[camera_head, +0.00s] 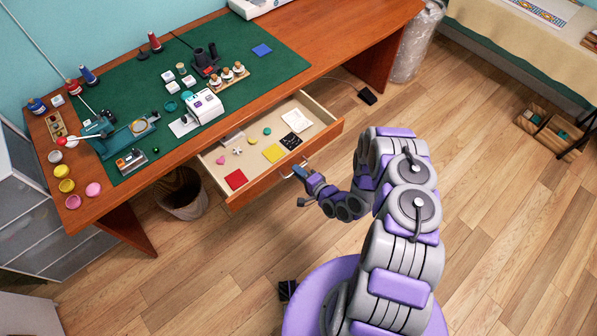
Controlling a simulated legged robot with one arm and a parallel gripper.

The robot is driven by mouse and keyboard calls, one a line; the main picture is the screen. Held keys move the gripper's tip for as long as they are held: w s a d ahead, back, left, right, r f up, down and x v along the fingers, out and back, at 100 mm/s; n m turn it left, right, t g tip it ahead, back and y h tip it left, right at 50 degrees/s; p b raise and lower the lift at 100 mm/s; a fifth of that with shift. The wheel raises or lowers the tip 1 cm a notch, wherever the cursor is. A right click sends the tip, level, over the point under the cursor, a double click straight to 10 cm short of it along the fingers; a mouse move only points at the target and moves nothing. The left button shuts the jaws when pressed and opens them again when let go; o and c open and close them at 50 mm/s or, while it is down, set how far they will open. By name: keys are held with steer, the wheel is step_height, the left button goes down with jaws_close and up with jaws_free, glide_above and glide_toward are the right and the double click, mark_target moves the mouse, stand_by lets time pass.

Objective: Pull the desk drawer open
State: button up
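The desk (350,50) is wooden with a green mat on top. Its drawer (270,183) stands pulled out from under the desktop, with its inside showing. The drawer's metal handle (288,174) is on the front panel. My gripper (301,183) is at the drawer front, right beside the handle. Its fingers are small and partly hidden, so I cannot tell whether they are shut on the handle or touching it.
A waste bin (182,194) stands on the floor left of the drawer. White drawer units (40,220) are at the far left. A wooden crate (545,130) and a bed-like table (530,40) are at right. The wood floor (490,230) is clear at right.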

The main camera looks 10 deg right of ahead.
steer(key=o, duration=0.4)
steer(key=shift+w, duration=0.1)
steer(key=p+v, duration=0.1)
steer(key=v, duration=1.6)
steer(key=shift+d, duration=0.2)
steer(key=shift+f, duration=0.1)
